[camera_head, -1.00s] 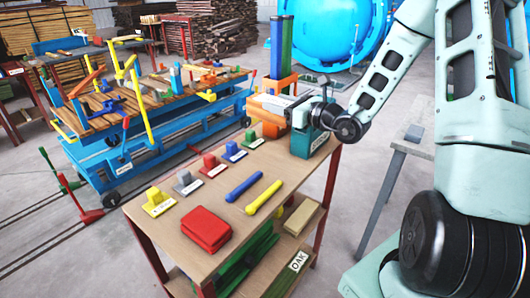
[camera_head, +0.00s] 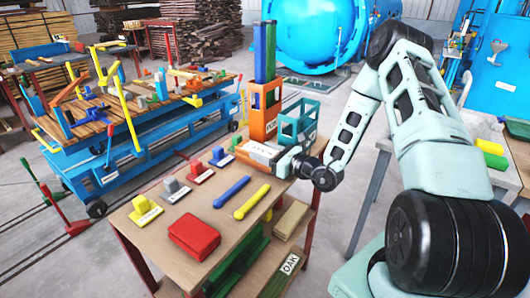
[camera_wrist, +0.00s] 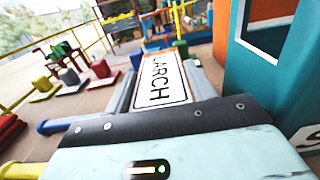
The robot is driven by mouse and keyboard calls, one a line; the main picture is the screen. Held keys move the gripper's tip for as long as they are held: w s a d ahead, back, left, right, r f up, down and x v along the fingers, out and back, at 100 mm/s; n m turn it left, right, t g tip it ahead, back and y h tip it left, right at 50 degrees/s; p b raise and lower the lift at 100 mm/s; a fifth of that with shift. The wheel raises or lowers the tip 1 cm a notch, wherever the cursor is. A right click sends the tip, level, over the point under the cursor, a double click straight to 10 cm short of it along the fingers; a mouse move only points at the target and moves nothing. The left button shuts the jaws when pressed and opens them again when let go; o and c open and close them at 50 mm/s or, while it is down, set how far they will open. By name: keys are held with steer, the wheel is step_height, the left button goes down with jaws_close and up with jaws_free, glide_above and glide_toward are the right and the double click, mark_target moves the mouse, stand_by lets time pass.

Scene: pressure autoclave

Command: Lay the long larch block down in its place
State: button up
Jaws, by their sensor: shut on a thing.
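The long larch block (camera_head: 261,151) is orange with a pale label. It lies level, low over the table's far right part, in front of an orange crate (camera_head: 254,120). In the wrist view its white LARCH label (camera_wrist: 163,80) shows between the grey fingers. My gripper (camera_head: 278,157) is shut on the block, beside the teal crate (camera_head: 284,130). I cannot tell whether the block touches the tabletop (camera_head: 163,220).
Tall blue and green blocks (camera_head: 264,52) stand in the orange crate. Yellow, grey, red and blue knobbed pieces (camera_head: 172,188) line the table's left side. A blue bar (camera_head: 231,192), a yellow bar (camera_head: 252,202) and a red block (camera_head: 195,239) lie nearer.

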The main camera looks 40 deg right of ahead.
steer(key=shift+f, duration=0.15)
steer(key=o, duration=1.2)
steer(key=shift+c, duration=0.2)
